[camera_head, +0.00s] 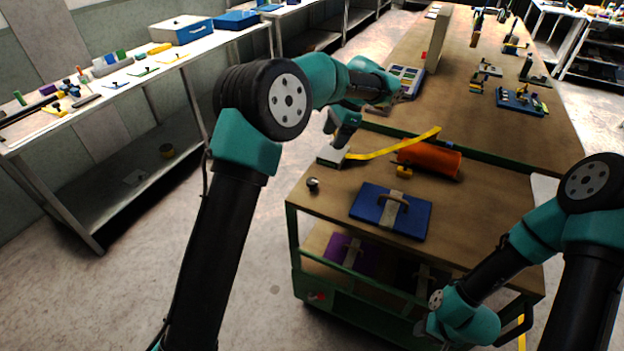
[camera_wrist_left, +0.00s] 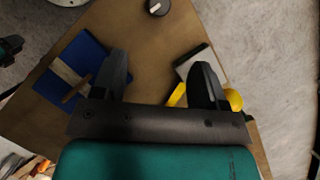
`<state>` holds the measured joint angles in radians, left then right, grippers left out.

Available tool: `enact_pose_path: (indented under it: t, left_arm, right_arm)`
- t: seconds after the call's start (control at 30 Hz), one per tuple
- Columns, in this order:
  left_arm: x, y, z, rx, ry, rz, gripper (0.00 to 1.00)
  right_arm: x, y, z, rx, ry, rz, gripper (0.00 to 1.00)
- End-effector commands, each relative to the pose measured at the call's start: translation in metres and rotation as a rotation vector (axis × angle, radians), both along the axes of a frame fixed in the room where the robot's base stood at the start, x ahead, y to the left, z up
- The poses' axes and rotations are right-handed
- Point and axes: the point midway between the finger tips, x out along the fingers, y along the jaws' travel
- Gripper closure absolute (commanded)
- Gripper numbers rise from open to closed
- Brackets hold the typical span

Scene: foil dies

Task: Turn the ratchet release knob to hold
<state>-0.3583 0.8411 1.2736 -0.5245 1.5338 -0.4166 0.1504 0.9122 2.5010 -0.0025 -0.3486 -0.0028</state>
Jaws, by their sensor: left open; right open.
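A small dark round knob (camera_head: 313,184) with a pale mark sits near the front left corner of the cart top. In the left wrist view the knob (camera_wrist_left: 158,7) is at the top edge, with a white pointer line on it. My left gripper (camera_wrist_left: 161,65) is open and empty above the cart, its fingers short of the knob. In the head view the left gripper (camera_head: 341,132) hangs over a grey block, apart from the knob. My right gripper (camera_head: 428,328) is low at the cart's front right, partly hidden and open. No lettering around the knob is readable.
The cart top (camera_head: 480,215) carries a blue board (camera_head: 408,218) with a handle, an orange roll (camera_head: 430,160), a yellow strap (camera_head: 385,152) and the grey block (camera_head: 331,158). A long bench (camera_head: 545,140) stands behind. The floor left of the cart is clear.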

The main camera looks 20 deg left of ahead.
Motion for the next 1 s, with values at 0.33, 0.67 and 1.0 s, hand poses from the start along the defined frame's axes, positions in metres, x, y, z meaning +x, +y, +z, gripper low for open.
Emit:
enact_pose_path:
  t: [0.33, 0.67, 1.0]
  left_arm:
    - [-0.012, 0.017, -0.047, 0.000, 0.005, 0.002, 0.33]
    - [-0.024, 0.035, -0.099, 0.000, 0.005, 0.002, 0.33]
    - [-0.034, 0.050, -0.145, 0.001, 0.002, 0.002, 0.33]
  right_arm:
    - [0.000, 0.000, 0.000, 0.000, 0.000, 0.000, 0.57]
    - [0.000, 0.000, 0.000, 0.000, 0.000, 0.000, 0.57]
    - [0.000, 0.000, 0.000, 0.000, 0.000, 0.000, 0.57]
